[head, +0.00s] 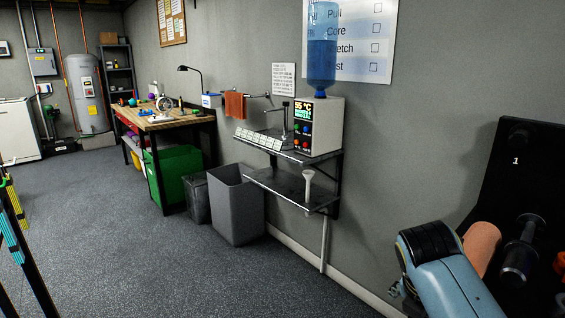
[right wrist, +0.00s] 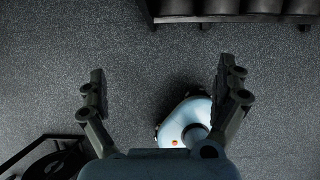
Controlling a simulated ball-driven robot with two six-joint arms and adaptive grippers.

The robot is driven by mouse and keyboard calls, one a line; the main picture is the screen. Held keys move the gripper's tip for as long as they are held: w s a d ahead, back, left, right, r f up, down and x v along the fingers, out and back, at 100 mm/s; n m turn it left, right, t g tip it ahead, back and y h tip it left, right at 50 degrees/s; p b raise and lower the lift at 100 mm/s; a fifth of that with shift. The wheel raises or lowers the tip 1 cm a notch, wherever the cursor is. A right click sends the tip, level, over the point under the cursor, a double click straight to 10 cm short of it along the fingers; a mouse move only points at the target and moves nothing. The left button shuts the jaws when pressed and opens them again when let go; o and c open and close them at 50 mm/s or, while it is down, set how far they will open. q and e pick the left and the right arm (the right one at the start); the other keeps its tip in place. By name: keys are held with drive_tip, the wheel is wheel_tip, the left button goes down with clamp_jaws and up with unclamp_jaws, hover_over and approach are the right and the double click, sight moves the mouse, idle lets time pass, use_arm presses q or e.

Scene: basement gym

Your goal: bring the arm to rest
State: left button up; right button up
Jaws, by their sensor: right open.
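My right gripper (right wrist: 163,88) shows in the right wrist view with its two dark fingers spread wide. It is open, and nothing is between the fingers. It points down over the bare speckled floor (right wrist: 160,50). Part of my own blue and white base shows below, between the fingers. In the head view, a blue link of my right arm with a black joint is at the bottom right, and the right gripper itself is out of that view. My left gripper is in neither view.
A wall shelf (head: 262,180) holds a dispenser (head: 319,128). A grey bin (head: 236,205) stands on the floor beside it. A workbench (head: 160,120) is farther back. A black rack (head: 517,160) is close to my right arm. The floor at left is mostly clear.

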drive_tip(key=s+d+f+m+g+b, duration=0.2)
drive_tip(key=s+f+b, duration=0.2)
drive_tip(key=s+f, duration=1)
drive_tip(key=s+d+f+m+g+b, duration=0.1)
drive_tip(key=s+d+f+g+b, duration=0.15)
drive_tip(key=s+f, duration=1.1)
use_arm(q)
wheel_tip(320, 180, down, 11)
drive_tip(key=b, duration=0.4)
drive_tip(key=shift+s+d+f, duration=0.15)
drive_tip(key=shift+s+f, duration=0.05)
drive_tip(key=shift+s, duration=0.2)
use_arm(e)
drive_tip(key=s+f+m+t+y, duration=0.2)
drive_tip(key=s+f+m+y, duration=0.1)
drive_tip(key=s+f+m, duration=1.6)
drive_tip(key=shift+d+f+m, duration=0.25)
drive_tip(key=shift+d+m, duration=0.1)
drive_tip(key=shift+m, duration=1.55)
